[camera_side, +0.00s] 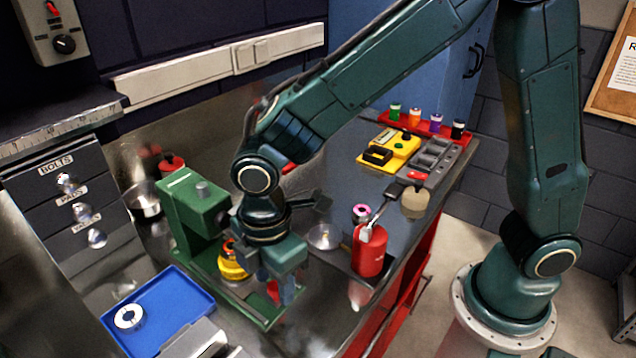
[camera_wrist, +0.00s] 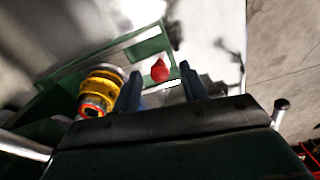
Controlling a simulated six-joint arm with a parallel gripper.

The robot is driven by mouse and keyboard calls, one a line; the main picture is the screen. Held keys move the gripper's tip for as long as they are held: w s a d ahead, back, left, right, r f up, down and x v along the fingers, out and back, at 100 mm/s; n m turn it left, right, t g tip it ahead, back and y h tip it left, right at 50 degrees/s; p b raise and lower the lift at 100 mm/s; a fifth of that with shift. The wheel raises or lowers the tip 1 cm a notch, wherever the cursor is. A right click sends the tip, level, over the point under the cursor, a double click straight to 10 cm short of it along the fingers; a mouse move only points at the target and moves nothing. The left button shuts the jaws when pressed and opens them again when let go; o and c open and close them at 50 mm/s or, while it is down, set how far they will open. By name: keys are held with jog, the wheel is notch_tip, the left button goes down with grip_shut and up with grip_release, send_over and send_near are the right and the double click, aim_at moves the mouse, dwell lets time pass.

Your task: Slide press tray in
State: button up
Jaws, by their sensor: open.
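The green press (camera_side: 192,212) stands on the bench at the left of the side view. Its green tray (camera_side: 248,311) extends toward the front at the press's foot; the tray's green frame also shows in the wrist view (camera_wrist: 148,47). A red knob (camera_side: 272,290) is at the tray's front end, and it also shows in the wrist view (camera_wrist: 160,71). A yellow ringed part (camera_side: 233,262) sits at the tray behind my gripper. My gripper (camera_side: 277,287) is open and points down at the knob. In the wrist view the knob appears between the two fingers (camera_wrist: 162,90), with gaps on both sides.
A blue tray (camera_side: 170,310) with a white ring lies left of the press tray. A red can (camera_side: 369,250) with a brush stands to the right. A yellow box (camera_side: 388,150) and a grey organiser (camera_side: 430,160) are farther back.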

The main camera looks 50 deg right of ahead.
notch_tip(320, 180, up, 14)
dwell(0.7)
jog(key=shift+f, duration=0.1)
jog(key=shift+s+a+f, duration=0.1)
jog(key=shift+s, duration=0.05)
jog(key=c, duration=0.9)
jog(key=shift+s+a+f+n, duration=0.1)
jog(key=shift+s+a+n, duration=0.05)
jog(key=shift+n, duration=0.25)
grip_shut()
jog(key=s+a+f+n+t+h, duration=0.1)
jog(key=s+a+f+n+t, duration=0.1)
jog(key=s+n, duration=0.6)
jog(key=a+f+n, duration=0.1)
jog(key=n, duration=0.4)
jog(key=shift+a+f+n, duration=0.3)
jog(key=shift+a, duration=0.1)
